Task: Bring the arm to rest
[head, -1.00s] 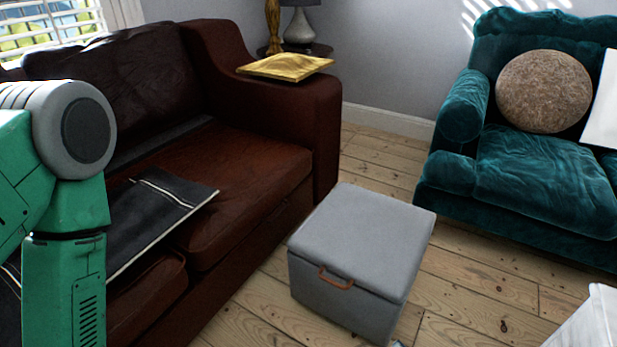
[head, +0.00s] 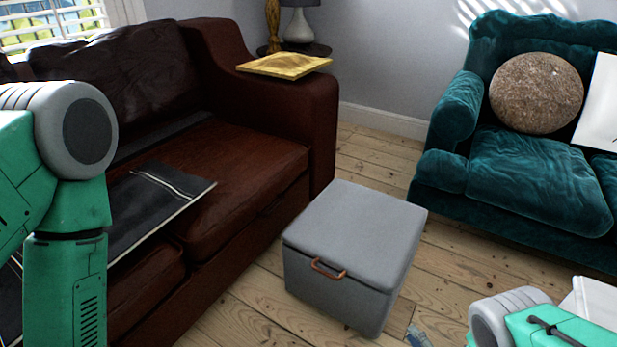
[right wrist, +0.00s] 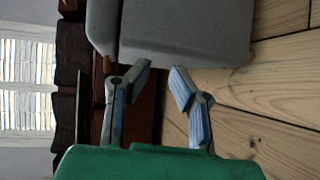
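My right arm (head: 560,328) shows in green and grey at the lower right of the head view. The tip of my right gripper (head: 418,337) just shows at the bottom edge, near the front right of the grey ottoman. In the right wrist view the right gripper (right wrist: 161,76) has its two fingers apart with nothing between them. My left arm (head: 66,200) stands bent at the left of the head view, in front of the sofa. Its gripper is out of the picture.
A grey ottoman (head: 355,240) with a brown handle stands on the floorboards. A teal armchair (head: 535,185) is at right. Bare floor (head: 450,270) lies between ottoman and armchair.

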